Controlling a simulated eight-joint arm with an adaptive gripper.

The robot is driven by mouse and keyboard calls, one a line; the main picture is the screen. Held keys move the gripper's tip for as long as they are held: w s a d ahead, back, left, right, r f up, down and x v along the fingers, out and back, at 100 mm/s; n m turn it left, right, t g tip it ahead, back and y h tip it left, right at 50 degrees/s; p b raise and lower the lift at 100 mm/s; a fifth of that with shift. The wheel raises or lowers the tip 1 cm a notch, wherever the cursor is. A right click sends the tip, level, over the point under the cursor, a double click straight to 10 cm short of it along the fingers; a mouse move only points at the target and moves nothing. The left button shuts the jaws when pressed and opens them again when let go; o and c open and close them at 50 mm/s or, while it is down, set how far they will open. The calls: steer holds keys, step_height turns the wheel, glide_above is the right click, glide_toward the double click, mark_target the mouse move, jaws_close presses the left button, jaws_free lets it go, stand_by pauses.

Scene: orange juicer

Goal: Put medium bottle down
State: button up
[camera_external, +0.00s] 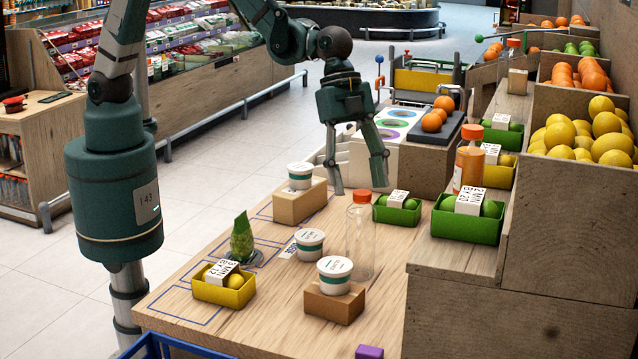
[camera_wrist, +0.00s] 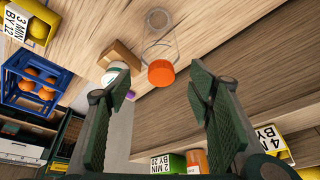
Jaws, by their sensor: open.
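A clear, empty-looking bottle (camera_external: 360,243) with an orange cap stands upright on the wooden table (camera_external: 385,300). Its clear body (camera_wrist: 160,32) and orange cap (camera_wrist: 161,73) also show in the wrist view. My gripper (camera_external: 359,188) is open, with its fingers pointing down just above the bottle's cap. In the wrist view the two fingers of my gripper (camera_wrist: 158,88) are spread wide, with the cap between and beyond their tips. Nothing is held. A bottle of orange juice (camera_external: 468,165) with an orange cap stands on the raised shelf at right.
White tubs sit left of the bottle, one tub (camera_external: 335,268) on a wooden block and another tub (camera_external: 309,243) close by. A green box of limes (camera_external: 397,215) stands behind at right. A yellow box (camera_external: 224,292) stands at left. The table right of the bottle is clear.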

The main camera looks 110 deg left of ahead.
steer(key=shift+v, duration=1.55)
steer(key=shift+s+r, duration=0.1)
steer(key=s+a+r+n+t+y, duration=0.15)
steer(key=s+a+r, duration=0.25)
steer(key=s+r, duration=0.4)
steer(key=s+a+r+n, duration=0.3)
steer(key=s+r, duration=0.2)
steer(key=s, duration=0.4)
steer(key=s+a+n+t, duration=0.1)
steer(key=s+a+n, duration=0.1)
steer(key=s, duration=0.9)
steer(key=s+a+n+t+y, duration=0.1)
steer(key=s+a, duration=0.3)
steer(key=s, duration=0.7)
steer(key=shift+a+r+n, duration=0.3)
steer(key=shift+r+n, duration=0.2)
steer(key=shift+n, duration=0.25)
steer(key=shift+y, duration=0.25)
